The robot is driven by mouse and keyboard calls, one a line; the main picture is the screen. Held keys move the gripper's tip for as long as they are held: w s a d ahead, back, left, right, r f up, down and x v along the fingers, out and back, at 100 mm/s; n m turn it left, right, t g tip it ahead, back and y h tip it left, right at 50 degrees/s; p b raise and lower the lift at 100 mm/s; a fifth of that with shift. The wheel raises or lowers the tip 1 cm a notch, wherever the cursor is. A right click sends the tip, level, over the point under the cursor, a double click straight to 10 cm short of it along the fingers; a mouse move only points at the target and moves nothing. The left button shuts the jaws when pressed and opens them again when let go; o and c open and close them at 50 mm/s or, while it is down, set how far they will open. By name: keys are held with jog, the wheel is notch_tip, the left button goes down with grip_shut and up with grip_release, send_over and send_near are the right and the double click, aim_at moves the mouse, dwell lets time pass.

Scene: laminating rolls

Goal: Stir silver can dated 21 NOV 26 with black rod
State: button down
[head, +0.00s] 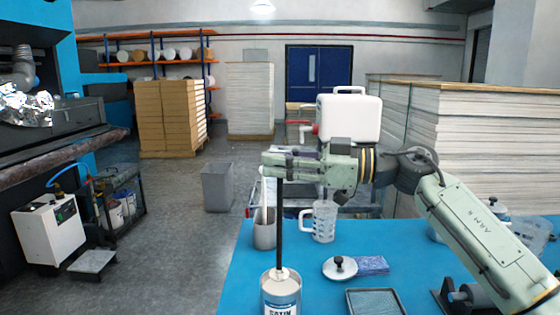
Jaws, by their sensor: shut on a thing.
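A silver can (281,298) with a white and blue label reading SATIN stands upright at the table's near left, cut off by the picture's bottom edge. No date is legible on it. My gripper (272,165) is shut on the upper end of a black rod (279,220), well above the can. The rod hangs nearly vertical. Its lower end meets the can's top and seems to pass into the opening; the tip is hidden, so its depth cannot be told.
A metal pot (264,236) holding a white stick stands behind the can, with a clear jug (325,222) beside it. A knobbed lid (340,268), blue cloth (371,265) and shallow tray (375,303) lie right of the can. A white canister (350,118) stands behind my gripper.

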jog(key=shift+r, duration=0.1)
jog(key=shift+r, duration=1.9)
